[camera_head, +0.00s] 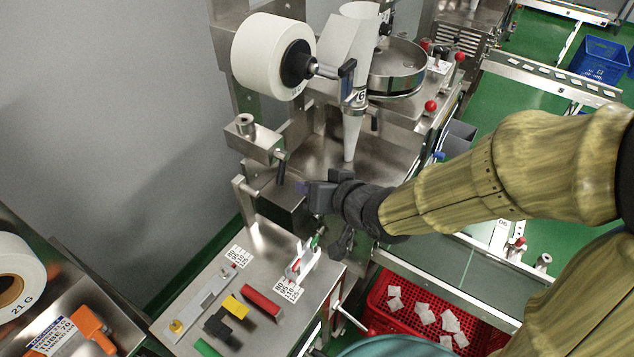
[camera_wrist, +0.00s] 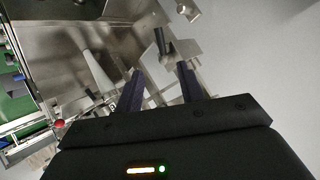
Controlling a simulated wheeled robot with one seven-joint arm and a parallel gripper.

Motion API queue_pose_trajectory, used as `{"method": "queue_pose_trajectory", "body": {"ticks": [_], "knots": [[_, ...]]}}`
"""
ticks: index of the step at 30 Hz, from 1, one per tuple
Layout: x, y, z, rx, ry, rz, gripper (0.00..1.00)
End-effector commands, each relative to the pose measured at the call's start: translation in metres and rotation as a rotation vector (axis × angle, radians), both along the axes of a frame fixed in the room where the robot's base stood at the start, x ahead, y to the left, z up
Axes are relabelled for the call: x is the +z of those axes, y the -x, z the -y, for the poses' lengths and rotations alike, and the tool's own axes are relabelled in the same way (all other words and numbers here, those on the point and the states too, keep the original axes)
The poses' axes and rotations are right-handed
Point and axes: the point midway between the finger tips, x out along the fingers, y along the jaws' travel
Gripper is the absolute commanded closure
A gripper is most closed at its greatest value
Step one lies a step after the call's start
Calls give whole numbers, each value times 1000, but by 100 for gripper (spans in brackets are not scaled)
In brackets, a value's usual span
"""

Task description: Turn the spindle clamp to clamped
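A large white paper roll (camera_head: 262,55) sits on a spindle at the top of the machine in the head view. A black lever (camera_head: 347,78) stands upright at the end of that spindle. A second black-handled lever (camera_head: 281,167) hangs from a metal block (camera_head: 252,143) below the roll; what looks like the same lever shows in the wrist view (camera_wrist: 160,42). I cannot tell for certain which is the spindle clamp. My gripper (camera_head: 303,188) is below and right of the lower lever. In the wrist view its two dark fingers (camera_wrist: 160,88) are apart with nothing between them.
A steel table (camera_head: 235,280) with a red block (camera_head: 262,303), yellow and black parts and number labels is below. A red crate (camera_head: 385,320) with teabags is lower right. Grey wall is left.

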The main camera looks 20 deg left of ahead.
Motion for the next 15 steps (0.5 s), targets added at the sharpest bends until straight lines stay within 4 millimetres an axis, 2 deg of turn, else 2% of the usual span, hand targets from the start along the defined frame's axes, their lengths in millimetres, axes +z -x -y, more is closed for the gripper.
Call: {"method": "queue_pose_trajectory", "body": {"ticks": [4,8,9,10,13,15], "knots": [[-1,0,0,0,0,0,64],[-3,-2,5,-10,15,-4,89],[-5,-4,9,-20,30,-8,97],[-7,-6,14,-30,44,-11,100],[-19,-15,39,-82,119,-36,100],[-29,-21,65,-130,191,-64,100]]}}
